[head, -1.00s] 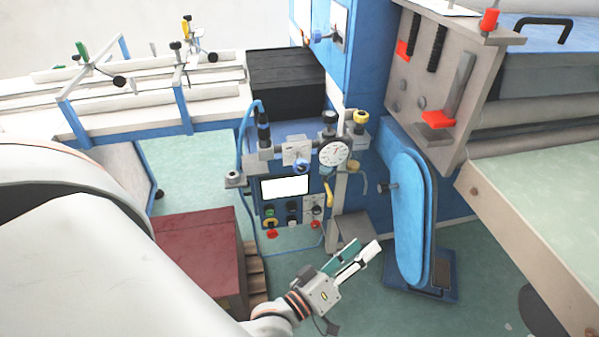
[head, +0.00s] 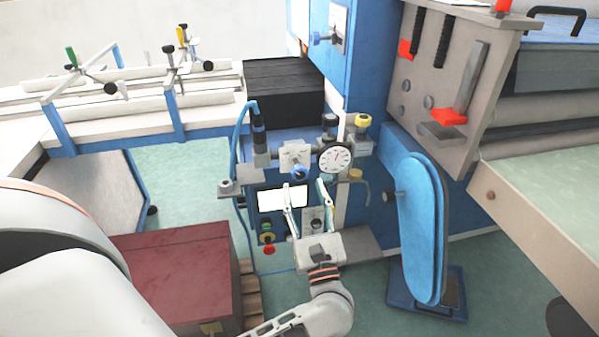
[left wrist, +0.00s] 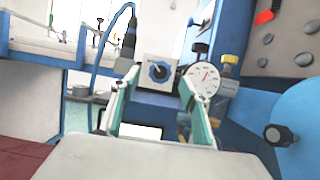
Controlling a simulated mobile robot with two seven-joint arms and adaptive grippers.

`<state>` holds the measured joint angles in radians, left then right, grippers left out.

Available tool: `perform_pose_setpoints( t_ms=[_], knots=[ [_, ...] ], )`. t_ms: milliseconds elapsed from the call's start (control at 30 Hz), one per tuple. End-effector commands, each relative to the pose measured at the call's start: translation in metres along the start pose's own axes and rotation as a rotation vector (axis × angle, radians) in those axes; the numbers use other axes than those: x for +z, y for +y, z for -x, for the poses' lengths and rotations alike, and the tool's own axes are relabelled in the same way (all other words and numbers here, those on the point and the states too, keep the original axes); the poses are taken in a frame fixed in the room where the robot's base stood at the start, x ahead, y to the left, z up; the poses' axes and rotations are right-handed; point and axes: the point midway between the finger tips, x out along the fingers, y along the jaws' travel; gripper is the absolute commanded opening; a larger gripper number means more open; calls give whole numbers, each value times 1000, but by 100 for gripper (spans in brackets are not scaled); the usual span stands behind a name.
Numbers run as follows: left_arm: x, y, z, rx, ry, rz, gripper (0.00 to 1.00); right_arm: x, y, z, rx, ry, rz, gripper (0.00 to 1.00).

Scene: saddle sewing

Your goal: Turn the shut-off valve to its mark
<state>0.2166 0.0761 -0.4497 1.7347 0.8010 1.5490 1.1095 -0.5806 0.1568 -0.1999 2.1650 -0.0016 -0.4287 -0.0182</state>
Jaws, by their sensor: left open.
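A small panel of fittings stands on the blue machine. On it a white plate (head: 290,155) carries a blue star-shaped knob (head: 299,170), which also shows in the left wrist view (left wrist: 159,71). I cannot tell for sure whether this knob is the shut-off valve, and I cannot read a mark. A round white gauge (head: 335,159) sits just right of it. My left gripper (head: 306,190) is open and empty, its fingers pointing up just below the knob. In the left wrist view the knob appears between and beyond the fingertips (left wrist: 160,82), apart from them. My right gripper is not in view.
A white screen (head: 270,199) and coloured buttons (head: 267,238) lie below the knob, partly behind my gripper. A yellow knob (head: 362,120) is at upper right. A blue padded arm (head: 420,225) stands to the right, a dark red box (head: 175,270) to the left.

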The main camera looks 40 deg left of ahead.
Motion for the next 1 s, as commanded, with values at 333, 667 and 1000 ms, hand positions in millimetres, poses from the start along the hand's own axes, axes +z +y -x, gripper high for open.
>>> perform_pose_setpoints(
  t_ms=[333, 667, 1000],
  knots=[
    [2, 0, -51, 0, -5, -3, 45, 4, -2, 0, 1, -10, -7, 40],
    [1, 0, -60, -2, -2, -4, 45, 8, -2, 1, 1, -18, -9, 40],
    [1, 0, -60, -2, -2, -5, 6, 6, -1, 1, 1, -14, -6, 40]
  ],
)
